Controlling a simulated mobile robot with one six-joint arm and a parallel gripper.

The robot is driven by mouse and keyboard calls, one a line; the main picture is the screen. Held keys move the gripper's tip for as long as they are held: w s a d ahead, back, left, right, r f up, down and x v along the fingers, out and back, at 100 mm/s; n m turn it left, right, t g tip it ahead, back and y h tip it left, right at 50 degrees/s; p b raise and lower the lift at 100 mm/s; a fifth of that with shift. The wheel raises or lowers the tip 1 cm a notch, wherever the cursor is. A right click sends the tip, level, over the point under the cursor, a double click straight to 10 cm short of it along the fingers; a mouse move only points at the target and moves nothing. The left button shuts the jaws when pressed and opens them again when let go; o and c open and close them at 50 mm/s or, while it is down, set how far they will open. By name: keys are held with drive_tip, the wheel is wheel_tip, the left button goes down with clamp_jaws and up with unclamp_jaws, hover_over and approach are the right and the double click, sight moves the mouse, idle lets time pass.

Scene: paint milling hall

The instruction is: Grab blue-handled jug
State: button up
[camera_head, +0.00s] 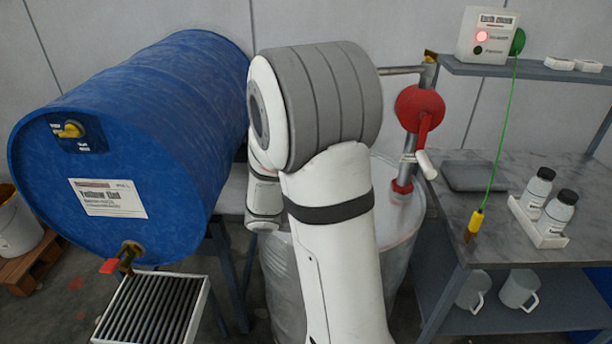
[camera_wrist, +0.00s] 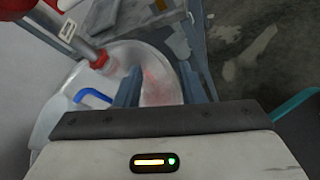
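A pale jug (camera_wrist: 50,118) with a blue handle (camera_wrist: 92,96) shows at the left of the wrist view. Its lower part is cut off by my gripper's body. My gripper (camera_wrist: 160,78) is open and its fingers are empty, to the right of the blue handle and apart from it. In the head view my arm covers the middle, and I can make out neither the gripper nor the blue-handled jug there.
A blue drum (camera_head: 140,140) lies on a stand at left, above a grated tray (camera_head: 153,308). A wrapped drum (camera_head: 405,235) with a red pump (camera_head: 420,108) stands behind my arm. The bench (camera_head: 465,218) at right holds bottles (camera_head: 536,188); white jugs (camera_head: 475,290) stand on its lower shelf.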

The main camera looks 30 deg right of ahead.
drive_tip(key=w+d+f+n+t+h+p, duration=0.1)
drive_tip(key=w+f+n+t+h, duration=0.1)
drive_tip(key=w+f+n+t, duration=0.25)
drive_tip(key=w+d+f+n+t+h, duration=0.1)
drive_tip(key=w+d+n+t+h, duration=0.15)
drive_tip(key=w+n, duration=0.4)
drive_tip(key=p+x, duration=0.3)
drive_tip(key=x, duration=0.4)
drive_tip(key=shift+m+t, duration=0.3)
drive_tip(key=shift+w+d, duration=0.15)
drive_tip(key=shift+r, duration=0.1)
clamp_jaws()
drive_tip(key=shift+r, duration=0.1)
